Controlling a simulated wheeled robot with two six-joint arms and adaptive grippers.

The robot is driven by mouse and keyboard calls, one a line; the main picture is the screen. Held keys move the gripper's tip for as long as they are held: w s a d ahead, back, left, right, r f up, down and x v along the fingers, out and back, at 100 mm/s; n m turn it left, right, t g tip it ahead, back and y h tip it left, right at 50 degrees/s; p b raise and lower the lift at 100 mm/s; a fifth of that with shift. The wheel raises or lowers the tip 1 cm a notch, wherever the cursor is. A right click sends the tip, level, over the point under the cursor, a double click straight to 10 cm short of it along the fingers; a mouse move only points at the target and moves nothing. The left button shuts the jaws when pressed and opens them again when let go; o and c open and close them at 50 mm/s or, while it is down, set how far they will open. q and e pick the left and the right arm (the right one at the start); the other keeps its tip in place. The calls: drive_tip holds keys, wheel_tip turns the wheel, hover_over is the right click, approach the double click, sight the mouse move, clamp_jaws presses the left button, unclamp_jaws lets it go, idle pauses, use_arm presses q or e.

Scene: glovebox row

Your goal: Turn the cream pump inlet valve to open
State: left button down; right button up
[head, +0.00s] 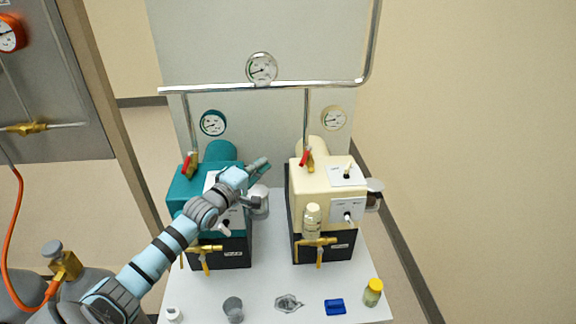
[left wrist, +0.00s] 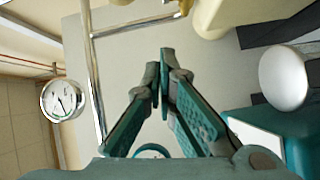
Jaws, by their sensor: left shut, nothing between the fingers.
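The cream pump (head: 324,200) stands on the right of the white table in the head view, and its cream body shows at the top of the left wrist view (left wrist: 250,14). A red-handled valve (head: 305,158) sits on the pipe above its back left; the red handle is tilted off the pipe's line. A brass valve (head: 317,242) is on the pump's front. My left gripper (head: 264,163) is over the right side of the teal pump, left of the red handle and apart from it. Its fingers (left wrist: 164,62) are closed with nothing between them. My right gripper is out of view.
The teal pump (head: 185,190), with its own red handle (head: 186,163), is partly behind my arm. A metal pipe (head: 230,87) with a gauge (head: 262,68) runs above. Small items, including a blue one (head: 334,307), lie in front.

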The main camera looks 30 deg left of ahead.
sight(301, 163)
use_arm(q)
drive_tip(key=w+d+f+b, duration=0.1)
drive_tip(key=w+d+b, duration=0.2)
drive_tip(key=w, duration=0.6)
drive_tip(key=shift+w+d+f+b, duration=0.15)
drive_tip(key=shift+d+f+b, duration=0.15)
drive_tip(key=shift+b, duration=0.3)
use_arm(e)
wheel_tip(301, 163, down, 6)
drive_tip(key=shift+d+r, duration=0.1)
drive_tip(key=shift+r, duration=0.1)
use_arm(q)
drive_tip(key=d+p, duration=0.1)
drive_tip(key=p, duration=0.1)
drive_tip(key=d+p, duration=0.2)
drive_tip(key=p, duration=0.1)
drive_tip(key=shift+d+r, duration=0.1)
drive_tip(key=shift+r, duration=0.3)
drive_tip(key=shift+d+f, duration=0.15)
drive_tip(key=shift+d, duration=0.2)
drive_tip(key=shift+f, duration=0.25)
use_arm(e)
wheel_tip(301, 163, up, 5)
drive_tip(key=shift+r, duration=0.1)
